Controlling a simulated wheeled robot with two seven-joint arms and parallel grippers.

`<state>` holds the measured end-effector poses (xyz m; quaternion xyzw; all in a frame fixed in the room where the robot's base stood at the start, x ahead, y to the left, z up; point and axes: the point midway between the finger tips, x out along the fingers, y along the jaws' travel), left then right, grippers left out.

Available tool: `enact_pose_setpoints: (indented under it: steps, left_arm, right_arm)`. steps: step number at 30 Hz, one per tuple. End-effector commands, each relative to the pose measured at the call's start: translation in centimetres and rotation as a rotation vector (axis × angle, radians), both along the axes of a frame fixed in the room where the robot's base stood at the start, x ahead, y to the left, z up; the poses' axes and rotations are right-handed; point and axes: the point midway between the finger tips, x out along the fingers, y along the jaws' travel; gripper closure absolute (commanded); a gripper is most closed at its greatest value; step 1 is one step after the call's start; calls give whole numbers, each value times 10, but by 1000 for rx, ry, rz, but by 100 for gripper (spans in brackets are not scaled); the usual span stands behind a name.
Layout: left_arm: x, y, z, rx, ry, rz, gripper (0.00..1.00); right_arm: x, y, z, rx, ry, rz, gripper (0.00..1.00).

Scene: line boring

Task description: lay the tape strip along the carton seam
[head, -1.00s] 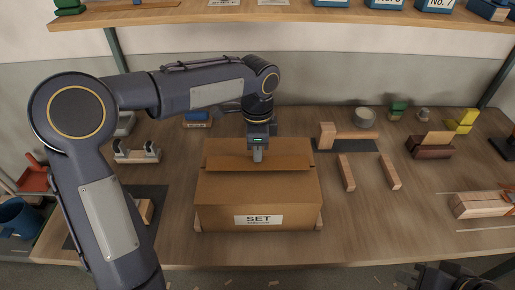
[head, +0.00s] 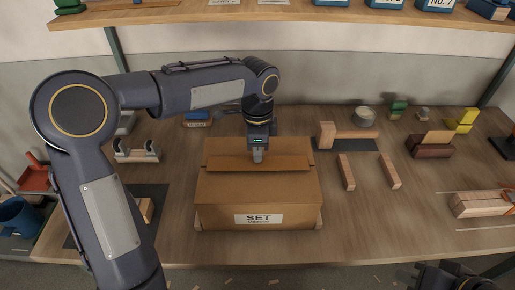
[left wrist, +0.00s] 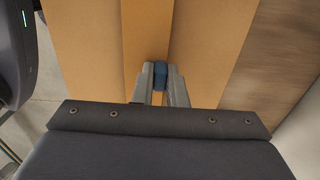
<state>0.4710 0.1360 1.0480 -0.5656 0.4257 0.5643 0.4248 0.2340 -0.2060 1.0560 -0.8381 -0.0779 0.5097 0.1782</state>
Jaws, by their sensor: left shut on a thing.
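The closed brown carton (head: 225,195) stands on the bench with a "SET" label on its front. My left gripper (head: 257,158) is over its top, near the middle. In the left wrist view the same gripper (left wrist: 161,85) is shut on a small dark blue piece (left wrist: 161,74), close over the carton top; whether it touches is unclear. A darker brown band (left wrist: 147,25) runs along the top beneath it; I cannot tell whether this is tape or a flap. No separate tape strip can be made out. My right gripper (head: 447,277) is partly visible at the bottom edge.
Wooden blocks (head: 347,172) lie right of the carton, with a dark mat (head: 345,146) behind them. A blue cup (head: 18,217) and red dustpan (head: 35,178) are at far left. A shelf (head: 290,14) crosses above. Bare bench lies to the front right.

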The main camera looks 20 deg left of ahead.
Motion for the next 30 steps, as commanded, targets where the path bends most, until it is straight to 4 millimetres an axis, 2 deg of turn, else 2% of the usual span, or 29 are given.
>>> enact_pose_setpoints:
  steps: [10,11,16,22,30]
  left_arm:
    - [0,0,-7,0,0,-1,100]
    - [0,0,-7,0,0,-1,86]
    - [0,0,-7,0,0,0,63]
    - [0,0,-6,0,0,0,63]
    - [0,0,-6,0,0,0,27]
  right_arm:
    - [0,0,-4,0,0,0,100]
    - [0,0,-3,0,0,0,100]
    - [0,0,-3,0,0,0,100]
    - [0,0,-3,0,0,0,100]
    - [0,0,-3,0,0,0,100]
